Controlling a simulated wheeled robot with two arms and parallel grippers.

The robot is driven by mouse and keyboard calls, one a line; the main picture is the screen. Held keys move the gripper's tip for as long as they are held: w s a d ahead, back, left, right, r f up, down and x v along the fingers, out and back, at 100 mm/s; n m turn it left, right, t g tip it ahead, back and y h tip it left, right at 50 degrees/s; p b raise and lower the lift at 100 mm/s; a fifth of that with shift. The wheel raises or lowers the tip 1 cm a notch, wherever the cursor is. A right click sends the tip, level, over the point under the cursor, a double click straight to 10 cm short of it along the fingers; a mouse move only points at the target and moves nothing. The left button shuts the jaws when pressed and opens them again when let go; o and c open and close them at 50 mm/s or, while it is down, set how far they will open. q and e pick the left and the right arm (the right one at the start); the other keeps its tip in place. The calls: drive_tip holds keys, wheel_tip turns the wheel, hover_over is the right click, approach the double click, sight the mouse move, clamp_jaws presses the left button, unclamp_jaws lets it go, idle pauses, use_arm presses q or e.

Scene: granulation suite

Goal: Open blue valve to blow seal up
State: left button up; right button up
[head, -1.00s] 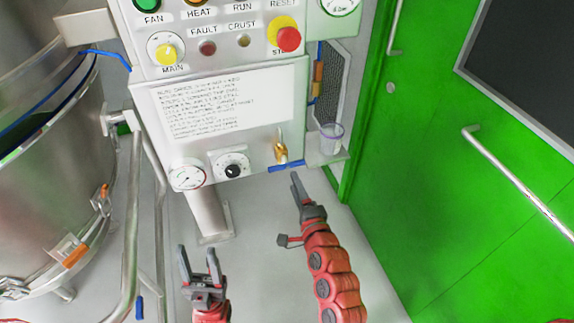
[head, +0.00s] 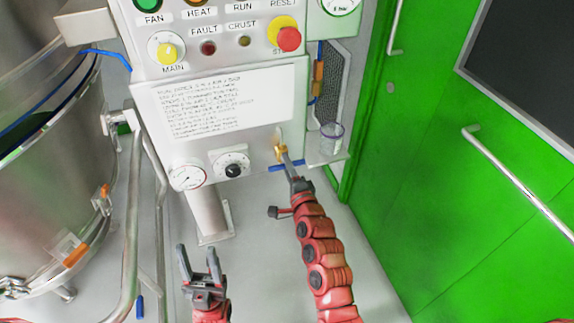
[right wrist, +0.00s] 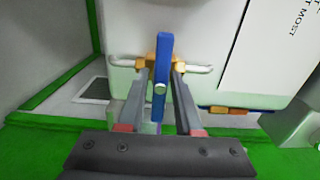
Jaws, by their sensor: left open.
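The blue valve has a brass body (head: 279,152) and a blue lever (head: 272,168) below the control panel's lower right corner. The lever lies roughly level along the panel's bottom edge in the head view. In the right wrist view the blue lever (right wrist: 162,75) stands upright in the picture, between the two fingers. My right gripper (head: 285,158) is at the valve, its fingers apart on either side of the lever; contact is unclear. My left gripper (head: 194,262) is open and empty, low in front of the panel.
The control panel (head: 215,100) carries buttons, a gauge (head: 187,177) and a black knob (head: 233,170). A clear cup (head: 331,134) sits on a small shelf right of the valve. A steel vessel (head: 50,190) stands left; a green door (head: 430,190) is right.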

clamp_jaws()
drive_tip(key=shift+n, duration=0.3)
drive_tip(key=n+b, duration=0.1)
drive_tip(key=n, duration=0.1)
drive_tip(key=shift+n, duration=0.4)
drive_tip(key=n, duration=0.3)
drive_tip(key=shift+n+b, duration=0.3)
drive_tip(key=n, duration=0.5)
drive_tip(key=shift+f, duration=0.1)
drive_tip(key=n, duration=0.5)
drive_tip(key=shift+n, duration=0.4)
